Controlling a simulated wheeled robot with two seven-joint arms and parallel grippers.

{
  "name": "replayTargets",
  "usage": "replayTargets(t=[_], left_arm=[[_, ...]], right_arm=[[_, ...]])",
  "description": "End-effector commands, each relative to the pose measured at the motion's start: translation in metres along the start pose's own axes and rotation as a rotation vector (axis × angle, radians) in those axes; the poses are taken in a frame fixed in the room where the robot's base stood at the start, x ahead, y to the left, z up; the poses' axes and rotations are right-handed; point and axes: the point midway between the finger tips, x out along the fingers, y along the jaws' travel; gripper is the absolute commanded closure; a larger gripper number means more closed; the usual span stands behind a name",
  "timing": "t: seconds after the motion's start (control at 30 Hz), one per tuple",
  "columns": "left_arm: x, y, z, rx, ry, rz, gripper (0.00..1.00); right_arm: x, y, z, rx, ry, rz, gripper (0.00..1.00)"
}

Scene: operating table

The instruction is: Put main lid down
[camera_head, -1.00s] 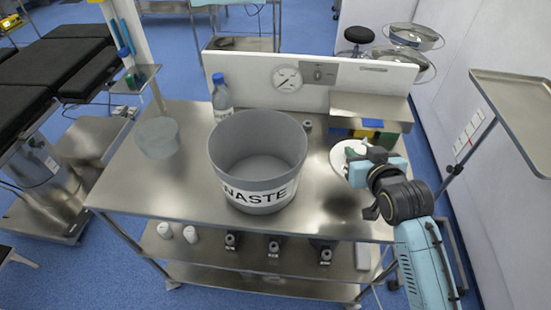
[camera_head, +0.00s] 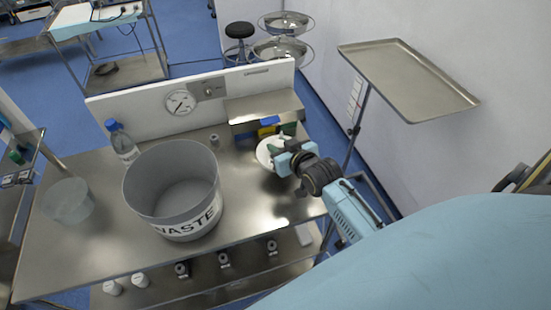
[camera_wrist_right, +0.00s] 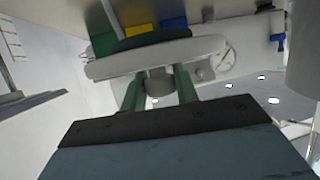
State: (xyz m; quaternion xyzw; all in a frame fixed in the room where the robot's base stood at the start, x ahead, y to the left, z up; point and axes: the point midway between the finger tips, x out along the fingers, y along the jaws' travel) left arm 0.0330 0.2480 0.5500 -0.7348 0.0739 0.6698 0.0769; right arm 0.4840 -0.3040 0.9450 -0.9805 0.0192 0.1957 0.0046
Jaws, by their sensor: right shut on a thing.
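The main lid is a white round disc (camera_head: 264,151) over the right part of the steel cart top. My right gripper (camera_head: 284,158) is shut on it from the right side. In the right wrist view the lid (camera_wrist_right: 110,68) is seen nearly edge-on, and its round grey knob (camera_wrist_right: 159,86) sits between the two green fingers (camera_wrist_right: 160,95). The lid appears to be held above the cart top; the exact gap is hard to tell. My left gripper is not in view.
A grey waste bin (camera_head: 142,190) stands open left of the lid. A blue-capped bottle (camera_head: 124,146) and a translucent bowl (camera_head: 68,203) are farther left. A raised steel shelf (camera_head: 262,107) with coloured items below it is behind the lid. A tray stand (camera_head: 410,80) is at right.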

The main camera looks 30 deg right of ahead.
Motion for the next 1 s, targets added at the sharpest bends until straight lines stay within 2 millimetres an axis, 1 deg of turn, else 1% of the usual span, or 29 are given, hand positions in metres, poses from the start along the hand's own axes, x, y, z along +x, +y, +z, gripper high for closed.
replayTargets(t=[0.13, 0.3, 0.37, 0.67, 1.0], left_arm=[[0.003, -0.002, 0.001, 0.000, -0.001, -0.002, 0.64], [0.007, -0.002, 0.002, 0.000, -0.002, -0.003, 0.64], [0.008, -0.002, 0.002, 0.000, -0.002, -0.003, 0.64], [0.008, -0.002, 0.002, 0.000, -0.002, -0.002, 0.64], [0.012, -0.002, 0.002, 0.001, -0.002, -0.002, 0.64]], right_arm=[[0.006, 0.000, 0.013, 0.000, 0.001, -0.001, 0.95], [0.015, 0.000, 0.035, -0.001, 0.001, -0.001, 0.95], [0.017, 0.000, 0.039, -0.001, 0.001, -0.001, 0.95], [0.017, 0.000, 0.040, -0.001, 0.003, -0.001, 0.95], [0.021, 0.000, 0.050, -0.001, 0.002, 0.000, 0.95]])
